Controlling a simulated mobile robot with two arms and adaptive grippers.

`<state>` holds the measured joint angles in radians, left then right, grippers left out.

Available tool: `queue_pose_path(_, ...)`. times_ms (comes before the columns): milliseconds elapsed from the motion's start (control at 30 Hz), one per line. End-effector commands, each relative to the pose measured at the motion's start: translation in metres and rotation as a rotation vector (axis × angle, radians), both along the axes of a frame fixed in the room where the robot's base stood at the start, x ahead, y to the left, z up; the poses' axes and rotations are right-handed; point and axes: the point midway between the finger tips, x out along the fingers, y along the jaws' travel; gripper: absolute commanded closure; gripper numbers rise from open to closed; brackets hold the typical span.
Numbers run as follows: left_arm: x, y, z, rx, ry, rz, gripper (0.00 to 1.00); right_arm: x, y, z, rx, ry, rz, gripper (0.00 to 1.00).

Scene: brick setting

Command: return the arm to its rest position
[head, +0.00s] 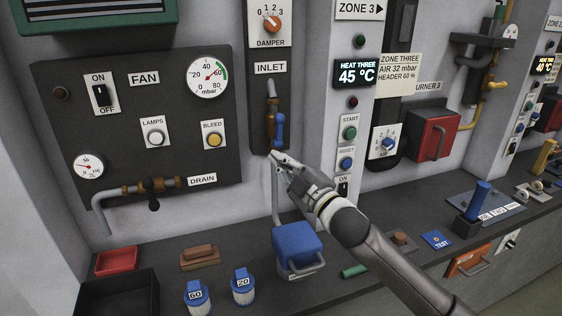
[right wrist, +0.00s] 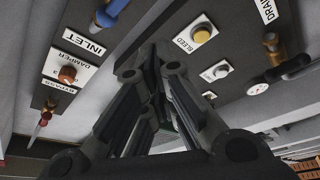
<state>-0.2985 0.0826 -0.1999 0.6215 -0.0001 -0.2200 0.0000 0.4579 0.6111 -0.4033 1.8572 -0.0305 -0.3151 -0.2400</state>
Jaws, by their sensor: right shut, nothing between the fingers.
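My right arm (head: 385,255) reaches in from the lower right in the head view. Its gripper (head: 272,156) is shut and empty, with its tips just below the inlet valve's blue handle (head: 279,130). In the head view I cannot tell whether the tips touch the panel. In the right wrist view the closed fingers (right wrist: 165,95) fill the middle, and the blue inlet handle (right wrist: 110,12) shows at the upper left, apart from them. My left gripper is not in view.
The fan panel (head: 200,135) with gauges and a drain valve (head: 153,186) is on the left. On the ledge stand a blue box (head: 296,243) with a handle, weights marked 60 (head: 197,298) and 20 (head: 243,287), and a red tray (head: 117,260). A burner box (head: 433,133) is on the right.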

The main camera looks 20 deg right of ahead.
Motion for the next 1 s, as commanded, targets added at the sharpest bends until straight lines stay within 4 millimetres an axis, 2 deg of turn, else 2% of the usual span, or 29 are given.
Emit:
queue_pose_path(167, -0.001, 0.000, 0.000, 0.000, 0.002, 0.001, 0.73, 0.000, 0.001, -0.002, 0.004, 0.006, -0.001, 1.00)
queue_pose_path(267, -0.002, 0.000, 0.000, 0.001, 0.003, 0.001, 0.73, -0.006, 0.004, -0.020, 0.029, 0.056, -0.012, 1.00)
queue_pose_path(367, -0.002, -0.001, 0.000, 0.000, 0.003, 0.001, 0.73, -0.022, 0.008, -0.060, 0.089, 0.174, -0.043, 1.00)
queue_pose_path(467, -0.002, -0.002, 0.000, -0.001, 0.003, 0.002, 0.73, -0.050, 0.011, -0.115, 0.171, 0.348, -0.098, 1.00)
queue_pose_path(600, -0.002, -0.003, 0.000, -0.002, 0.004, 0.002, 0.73, -0.107, 0.012, -0.189, 0.286, 0.610, -0.198, 1.00)
queue_pose_path(667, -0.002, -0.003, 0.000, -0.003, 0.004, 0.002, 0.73, -0.137, 0.012, -0.218, 0.331, 0.723, -0.247, 1.00)
queue_pose_path(733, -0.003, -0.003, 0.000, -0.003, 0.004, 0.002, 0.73, -0.174, 0.010, -0.248, 0.380, 0.854, -0.307, 1.00)
queue_pose_path(833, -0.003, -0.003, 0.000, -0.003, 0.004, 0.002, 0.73, -0.228, 0.007, -0.281, 0.439, 1.023, -0.392, 1.00)
queue_pose_path(1000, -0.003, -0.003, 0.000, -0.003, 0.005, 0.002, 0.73, -0.302, 0.003, -0.313, 0.503, 1.237, -0.514, 1.00)
